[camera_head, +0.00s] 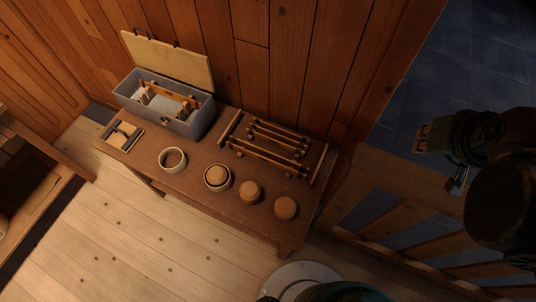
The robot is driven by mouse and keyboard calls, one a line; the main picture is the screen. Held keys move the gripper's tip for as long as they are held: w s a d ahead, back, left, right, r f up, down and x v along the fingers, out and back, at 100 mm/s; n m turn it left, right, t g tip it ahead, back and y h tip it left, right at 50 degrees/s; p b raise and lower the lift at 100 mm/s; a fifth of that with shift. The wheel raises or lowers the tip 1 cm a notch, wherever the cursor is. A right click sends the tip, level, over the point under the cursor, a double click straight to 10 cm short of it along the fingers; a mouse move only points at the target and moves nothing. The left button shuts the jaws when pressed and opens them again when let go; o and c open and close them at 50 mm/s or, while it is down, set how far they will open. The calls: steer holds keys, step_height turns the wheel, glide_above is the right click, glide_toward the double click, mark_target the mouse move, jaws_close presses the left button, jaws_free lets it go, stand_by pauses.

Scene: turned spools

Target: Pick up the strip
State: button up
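Several long, thin wooden strips (267,153) lie side by side on a low rack toward the right end of the brown wooden bench. I cannot tell which one is the strip meant. Another wooden bar (172,92) lies across pieces inside the grey box. My gripper (441,160) is at the right, dark and partly lost in shadow, well apart from the bench and its strips. It does not visibly touch anything, and its fingers are too dim to read.
The grey box (188,127) has its lid (166,61) open against the plank wall. A small framed piece (121,137), a pale ring (172,168), a round cup (217,187) and two round brown pieces (249,192) stand along the bench (215,150). A slatted wooden structure (385,185) stands right.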

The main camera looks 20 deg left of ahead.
steer(key=w+a+f+n+g+b, duration=0.1)
steer(key=w+a+f+n, duration=0.1)
steer(key=a, duration=0.3)
steer(key=w+a+f+n+g+b, duration=0.1)
steer(key=w+a+f+n, duration=0.2)
steer(key=a, duration=0.3)
steer(key=n+g+b, duration=0.4)
steer(key=n, duration=0.7)
glide_above(264, 150)
steer(key=shift+h, duration=0.3)
step_height(264, 150, down, 24)
steer(key=shift+w+d+f, duration=0.1)
steer(key=shift+d+f, duration=0.05)
steer(key=shift+f, duration=0.1)
steer(key=shift+a+f, duration=0.2)
steer(key=shift+f, duration=1.3)
